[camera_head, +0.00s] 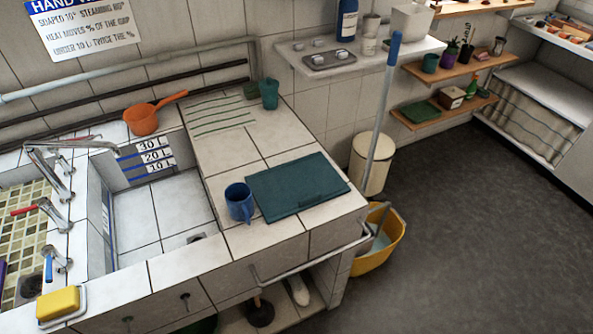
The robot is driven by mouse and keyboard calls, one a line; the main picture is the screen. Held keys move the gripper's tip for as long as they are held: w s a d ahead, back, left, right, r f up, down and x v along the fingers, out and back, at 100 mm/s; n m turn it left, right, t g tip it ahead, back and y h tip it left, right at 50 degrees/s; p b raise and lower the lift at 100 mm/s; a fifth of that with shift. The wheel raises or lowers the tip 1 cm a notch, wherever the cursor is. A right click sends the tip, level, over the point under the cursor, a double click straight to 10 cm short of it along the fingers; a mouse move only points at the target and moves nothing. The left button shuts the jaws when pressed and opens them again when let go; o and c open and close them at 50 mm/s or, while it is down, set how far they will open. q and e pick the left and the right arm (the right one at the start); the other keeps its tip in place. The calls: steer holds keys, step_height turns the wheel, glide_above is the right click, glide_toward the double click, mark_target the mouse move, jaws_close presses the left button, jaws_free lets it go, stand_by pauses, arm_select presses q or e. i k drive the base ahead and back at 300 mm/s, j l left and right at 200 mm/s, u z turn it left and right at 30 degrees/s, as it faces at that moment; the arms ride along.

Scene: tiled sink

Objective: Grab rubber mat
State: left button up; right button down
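A flat, dark teal rectangular mat (297,186) lies on the white tiled counter (265,240), right of the sink, near the counter's right end. It looks like the rubber mat. A blue mug (239,203) stands close against its left side and may overlap its edge; I cannot tell if they touch. Neither of my grippers is in view.
The tiled sink basin (160,215) with taps is to the left. An orange pan (142,119) and a green cup (269,93) stand farther back. A mop handle (383,115) rises from a yellow bucket (378,245) on the floor. A rail (315,260) runs along the counter front.

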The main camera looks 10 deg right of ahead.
mark_target(282, 191)
steer(key=l+u, duration=0.2)
steer(key=l, duration=0.35)
steer(key=k+l+u, duration=0.15)
steer(key=l, duration=0.35)
steer(key=l+u, duration=0.2)
steer(key=l, duration=0.35)
